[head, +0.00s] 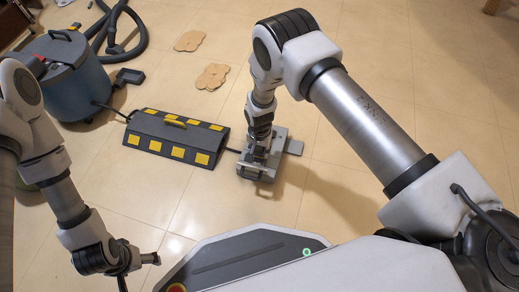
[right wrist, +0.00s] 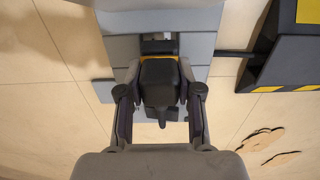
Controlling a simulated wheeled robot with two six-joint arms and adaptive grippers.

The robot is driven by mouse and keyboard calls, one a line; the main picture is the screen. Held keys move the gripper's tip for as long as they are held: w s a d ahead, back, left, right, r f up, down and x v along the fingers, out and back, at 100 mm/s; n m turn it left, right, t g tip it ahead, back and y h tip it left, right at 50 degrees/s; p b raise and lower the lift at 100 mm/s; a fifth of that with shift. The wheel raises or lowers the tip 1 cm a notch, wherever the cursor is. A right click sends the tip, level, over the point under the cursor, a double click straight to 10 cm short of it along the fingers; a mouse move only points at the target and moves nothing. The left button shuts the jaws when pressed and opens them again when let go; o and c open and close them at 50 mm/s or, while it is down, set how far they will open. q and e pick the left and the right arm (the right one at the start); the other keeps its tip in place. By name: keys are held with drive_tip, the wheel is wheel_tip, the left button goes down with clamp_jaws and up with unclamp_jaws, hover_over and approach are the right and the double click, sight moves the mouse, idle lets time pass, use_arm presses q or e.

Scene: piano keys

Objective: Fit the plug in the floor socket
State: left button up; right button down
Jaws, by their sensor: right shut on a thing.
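The grey floor socket (head: 294,147) sits on the tiles right of the cable ramp, and its grey surface (right wrist: 120,48) fills the upper middle of the right wrist view. My right gripper (head: 257,156) points down over it. In the right wrist view its two fingers (right wrist: 160,88) close on the sides of a dark plug (right wrist: 160,78) with a yellowish edge. The plug is in front of a slot-like opening in the grey body; I cannot tell whether it is inside or just above. My left gripper (head: 148,259) hangs at lower left, away from the socket, its jaws unclear.
A black and yellow cable ramp (head: 172,136) lies left of the socket, with a dark cable (head: 233,150) between them. A blue vacuum cleaner (head: 72,85) and its hose (head: 137,40) stand at upper left. Brown flat pieces (head: 211,76) lie beyond. Floor at right is mostly clear.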

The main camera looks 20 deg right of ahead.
drive_tip(key=shift+f+b, duration=1.35)
drive_tip(key=shift+f, duration=0.25)
drive_tip(key=shift+r, duration=0.1)
drive_tip(key=shift+c, duration=1.4)
unclamp_jaws()
wheel_tip(320, 180, up, 7)
drive_tip(key=p, duration=0.6)
